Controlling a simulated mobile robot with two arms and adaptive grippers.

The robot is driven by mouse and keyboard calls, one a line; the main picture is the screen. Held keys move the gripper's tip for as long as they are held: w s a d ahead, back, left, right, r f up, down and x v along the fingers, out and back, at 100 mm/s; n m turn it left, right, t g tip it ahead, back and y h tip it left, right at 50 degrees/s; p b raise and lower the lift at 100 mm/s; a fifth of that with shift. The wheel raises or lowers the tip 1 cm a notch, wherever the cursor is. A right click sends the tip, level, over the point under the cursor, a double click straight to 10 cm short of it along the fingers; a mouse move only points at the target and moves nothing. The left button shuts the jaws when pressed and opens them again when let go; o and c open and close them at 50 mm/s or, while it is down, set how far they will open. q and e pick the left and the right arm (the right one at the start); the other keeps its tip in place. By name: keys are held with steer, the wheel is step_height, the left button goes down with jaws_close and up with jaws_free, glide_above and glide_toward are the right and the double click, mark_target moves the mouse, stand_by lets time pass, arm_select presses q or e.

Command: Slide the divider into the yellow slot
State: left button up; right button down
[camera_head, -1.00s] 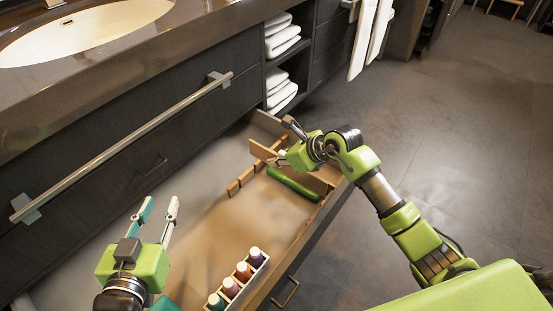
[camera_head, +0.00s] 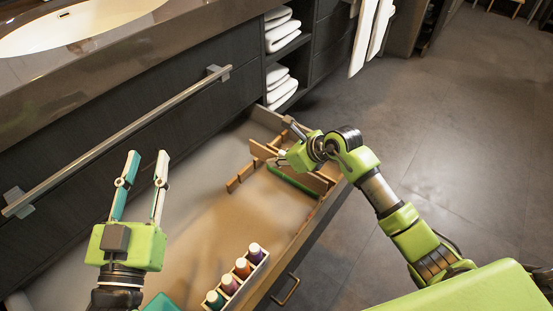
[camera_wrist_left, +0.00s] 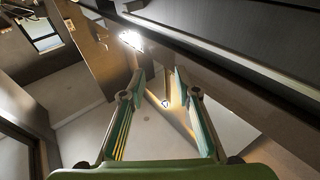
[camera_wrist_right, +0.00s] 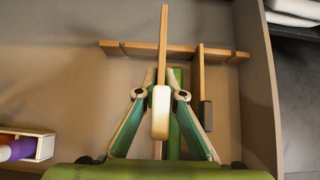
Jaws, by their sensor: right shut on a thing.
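My right gripper (camera_head: 283,158) is shut on a wooden divider (camera_wrist_right: 163,45), a thin plank seen edge-on in the right wrist view; it also shows in the head view (camera_head: 262,151). The divider's far end crosses a notched wooden rail (camera_wrist_right: 133,48) in the drawer; whether it is seated in the rail or above it I cannot tell. The rail also shows in the head view (camera_head: 233,184). No yellow marking is discernible on the slots. Another thin wooden piece (camera_wrist_right: 199,85) stands to the right. My left gripper (camera_head: 148,155) is open and empty over the drawer's left part.
A long green object (camera_head: 290,181) lies under the held divider. A small tray of colored bottles (camera_head: 242,268) stands near the drawer front (camera_head: 318,238). A teal item (camera_head: 162,303) lies at the bottom. The drawer's middle floor (camera_head: 215,220) is clear.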

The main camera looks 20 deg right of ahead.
steer(key=shift+f+b, duration=0.35)
steer(key=shift+f, duration=0.4)
arm_select(q)
step_height(320, 180, up, 7)
steer(key=s+t+h, duration=0.1)
steer(key=s+t, duration=0.2)
steer(key=t, duration=0.1)
steer(key=shift+b, duration=0.35)
arm_select(e)
steer(key=shift+f, duration=0.35)
arm_select(q)
steer(key=shift+d+r, duration=0.1)
steer(key=shift+w+f, duration=0.2)
steer(key=shift+f, duration=0.05)
steer(key=shift+w+f+g, duration=0.15)
steer(key=shift+f+g, duration=0.05)
steer(key=shift+g, duration=0.1)
steer(key=shift+w+f, duration=0.2)
steer(key=shift+f, duration=0.15)
steer(key=shift+w+f+g, duration=0.1)
steer(key=shift+f+g, duration=0.15)
steer(key=shift+g, duration=0.05)
steer(key=shift+w+f+g+p, duration=0.2)
steer(key=shift+f+g+p, duration=0.1)
steer(key=shift+f, duration=0.15)
